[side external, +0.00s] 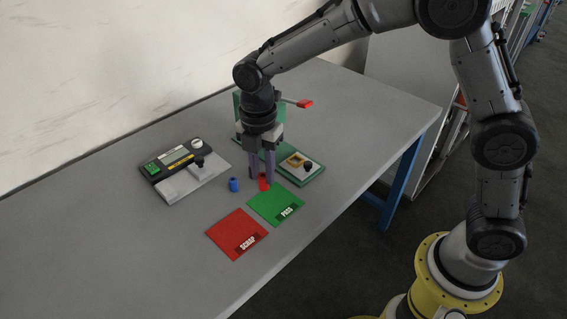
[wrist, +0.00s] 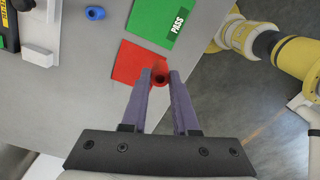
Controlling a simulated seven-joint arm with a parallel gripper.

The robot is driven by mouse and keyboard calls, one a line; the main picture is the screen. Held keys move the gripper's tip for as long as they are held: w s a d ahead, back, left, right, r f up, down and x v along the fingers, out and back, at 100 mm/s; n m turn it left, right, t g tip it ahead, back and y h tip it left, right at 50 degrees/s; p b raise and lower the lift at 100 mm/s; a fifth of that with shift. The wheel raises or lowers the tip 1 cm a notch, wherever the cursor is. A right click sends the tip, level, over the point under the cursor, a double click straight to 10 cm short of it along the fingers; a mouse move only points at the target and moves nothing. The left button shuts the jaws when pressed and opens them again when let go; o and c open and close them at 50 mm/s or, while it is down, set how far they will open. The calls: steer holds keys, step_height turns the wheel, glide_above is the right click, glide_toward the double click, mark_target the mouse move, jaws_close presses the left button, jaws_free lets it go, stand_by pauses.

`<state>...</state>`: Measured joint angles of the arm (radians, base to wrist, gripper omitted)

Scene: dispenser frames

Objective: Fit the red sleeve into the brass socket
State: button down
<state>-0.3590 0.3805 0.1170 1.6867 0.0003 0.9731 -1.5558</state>
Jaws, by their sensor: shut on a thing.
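My gripper (side external: 262,178) points down with its two purple fingers shut on the red sleeve (side external: 264,185). In the wrist view the sleeve (wrist: 160,79) sits upright between the fingertips (wrist: 160,74), and its dark bore shows. It appears held in the air, overlapping the right edge of the red mat in that view. A square brass-coloured frame (side external: 295,160), which looks like the brass socket, is on a pale block on the green fixture, right of my gripper in the side view. The socket is out of the wrist view.
The green PASS mat (side external: 273,202) and red SCRAP mat (side external: 232,231) lie in front. A dark device with a display (side external: 177,155) is at left. A dark knob (side external: 308,167) stands beside the socket. A red-tipped lever (side external: 304,104) juts out behind my gripper.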

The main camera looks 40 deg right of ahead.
steer(key=s+d+r+m, duration=0.1)
steer(key=s+d, duration=0.2)
steer(key=d, duration=0.6)
steer(key=s+d+r, duration=0.1)
steer(key=s+d, duration=0.1)
steer(key=d, duration=0.6)
steer(key=shift+m, duration=0.4)
steer(key=w+d+f, duration=0.1)
steer(key=w+f, duration=0.2)
steer(key=w, duration=0.1)
steer(key=w+f, duration=0.2)
steer(key=w, duration=0.2)
steer(key=w+d+f, duration=0.1)
steer(key=w+f, duration=0.2)
steer(key=w, duration=0.1)
steer(key=shift+w+d+f, duration=0.3)
steer(key=shift+w+f, duration=0.5)
steer(key=shift+f, duration=1.55)
steer(key=shift+f, duration=0.15)
steer(key=c, duration=1)
jaws_free()
steer(key=shift+o, duration=0.2)
